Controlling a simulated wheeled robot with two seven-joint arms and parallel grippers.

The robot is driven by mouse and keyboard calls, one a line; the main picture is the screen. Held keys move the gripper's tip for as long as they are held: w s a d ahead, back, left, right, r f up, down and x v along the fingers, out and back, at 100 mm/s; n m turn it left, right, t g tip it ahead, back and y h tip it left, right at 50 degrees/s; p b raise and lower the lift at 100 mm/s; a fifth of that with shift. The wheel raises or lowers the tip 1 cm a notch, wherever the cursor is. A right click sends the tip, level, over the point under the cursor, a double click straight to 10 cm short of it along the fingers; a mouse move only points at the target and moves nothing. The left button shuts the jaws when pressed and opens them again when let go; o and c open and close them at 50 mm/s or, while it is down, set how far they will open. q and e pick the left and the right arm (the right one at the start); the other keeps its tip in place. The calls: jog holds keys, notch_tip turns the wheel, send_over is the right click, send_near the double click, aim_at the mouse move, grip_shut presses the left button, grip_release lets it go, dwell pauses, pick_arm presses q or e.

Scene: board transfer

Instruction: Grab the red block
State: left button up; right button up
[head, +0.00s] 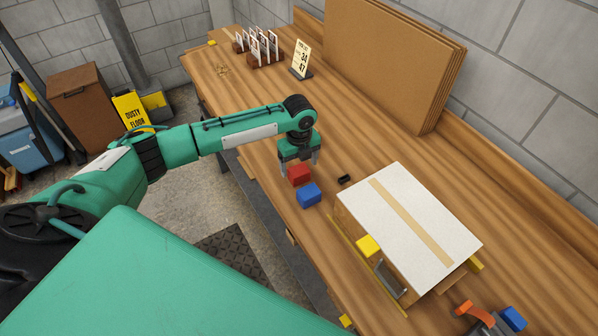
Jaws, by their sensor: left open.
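The red block (299,175) lies on the wooden workbench, near its front edge. My left gripper (299,161) points down directly over the red block, with its fingers apart. One finger shows to the left of the block and one to the right. I cannot tell how far down the fingers reach beside the block, and no grip on it shows. My right gripper is not in the head view.
A blue block (309,195) sits close beside the red one. A small black item (344,179) lies to the right. A white-topped box (408,222) with a yellow block (368,245) stands nearby. Cardboard sheets (385,65) lean on the wall.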

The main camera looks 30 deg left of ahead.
aim_at(299, 170)
pick_arm(q)
notch_tip(299, 170, down, 3)
jog(key=shift+s+f+p, duration=0.1)
jog(key=shift+f+p, duration=0.05)
jog(key=shift+p, duration=0.4)
jog(key=shift+f, duration=0.15)
jog(key=c, duration=1.1)
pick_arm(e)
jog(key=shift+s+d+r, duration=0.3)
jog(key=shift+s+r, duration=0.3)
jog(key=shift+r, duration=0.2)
